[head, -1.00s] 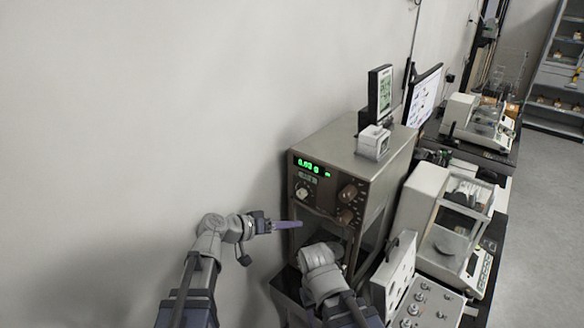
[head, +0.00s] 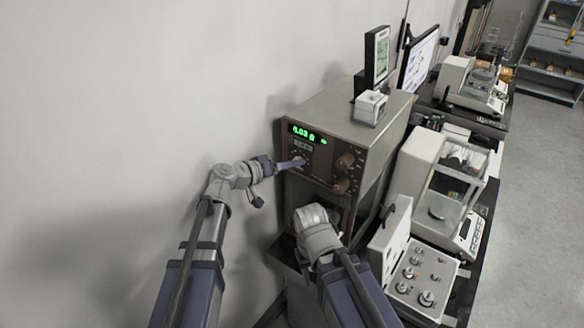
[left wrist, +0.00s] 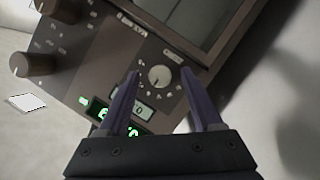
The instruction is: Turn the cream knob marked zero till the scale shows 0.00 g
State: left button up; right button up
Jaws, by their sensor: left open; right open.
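The brown scale (head: 335,120) has a green lit display (head: 308,133) that seems to read 0.03 g. The cream knob (left wrist: 159,77) sits on its front panel below the display. My left gripper (head: 300,162) is at the panel and covers most of the knob in the head view. In the left wrist view my left gripper (left wrist: 160,75) is open, with one finger to each side of the knob; I cannot tell whether they touch it. My right gripper (head: 318,225) is low in front of the scale, its fingers mostly hidden by its own wrist.
Two brown knobs (head: 344,170) are on the right of the panel. A small white box (head: 370,106) and a screen (head: 377,57) stand on top. A glass-sided balance (head: 425,165) and a panel of knobs (head: 421,280) are to the right. The wall is close on the left.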

pick_arm(q)
jog(key=shift+w+d+f, duration=0.15)
jog(key=shift+w+d, duration=0.15)
jog(key=shift+d, duration=0.05)
grip_shut()
dwell(0.4)
